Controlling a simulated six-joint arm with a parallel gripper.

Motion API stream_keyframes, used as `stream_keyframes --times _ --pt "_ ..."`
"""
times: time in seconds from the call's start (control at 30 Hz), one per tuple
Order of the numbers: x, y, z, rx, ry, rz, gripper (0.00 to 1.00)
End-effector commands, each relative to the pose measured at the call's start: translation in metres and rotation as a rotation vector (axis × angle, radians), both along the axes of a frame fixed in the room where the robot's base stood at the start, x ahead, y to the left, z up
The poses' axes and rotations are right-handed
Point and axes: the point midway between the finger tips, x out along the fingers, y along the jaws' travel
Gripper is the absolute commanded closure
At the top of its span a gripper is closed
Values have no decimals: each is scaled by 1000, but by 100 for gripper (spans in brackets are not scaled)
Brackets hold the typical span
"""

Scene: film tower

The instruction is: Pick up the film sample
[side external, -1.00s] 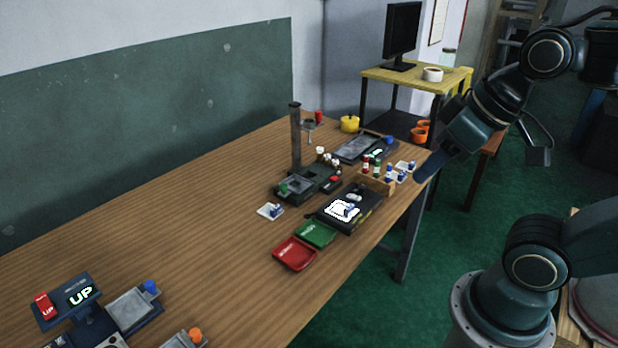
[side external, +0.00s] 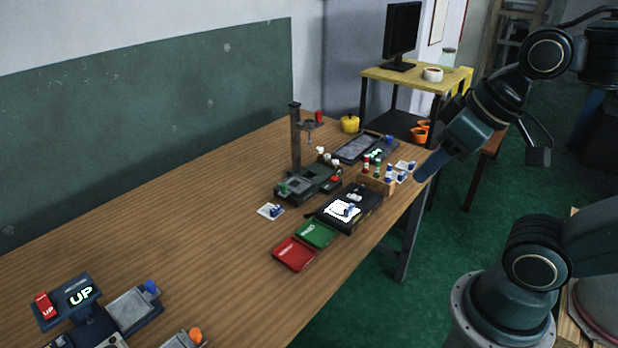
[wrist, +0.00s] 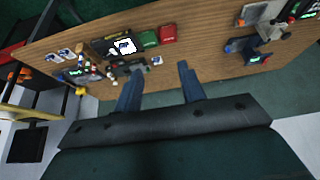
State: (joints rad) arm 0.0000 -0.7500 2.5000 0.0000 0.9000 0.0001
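Several small white plates with blue grips, which look like film samples, lie on the bench. One bright white sample (side external: 341,211) sits on a black box; it also shows in the wrist view (wrist: 125,46). Another sample (side external: 268,211) lies on bare wood left of the box and shows in the wrist view (wrist: 157,60). Two more lie near the bench's right edge, one of them the far sample (side external: 404,166). My gripper (wrist: 158,69) is open and empty, its two blue fingers apart. In the side view it hangs past the bench's right edge, clear of every sample.
A dark post stand (side external: 296,140) rises behind the box. A green tray (side external: 314,234) and a red tray (side external: 294,254) lie in front of it. A wooden rack (side external: 376,184) holds small bottles. An UP display (side external: 80,294) stands at lower left. The middle-left bench is clear.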

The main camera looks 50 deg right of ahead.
Motion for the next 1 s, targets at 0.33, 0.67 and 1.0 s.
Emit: stream_keyframes --times 0.33,0.67,1.0 --pt "17 -5 3 31 32 -84 60" --pt "67 -24 1 120 114 -345 60" --pt "125 -54 -17 209 198 -645 60"
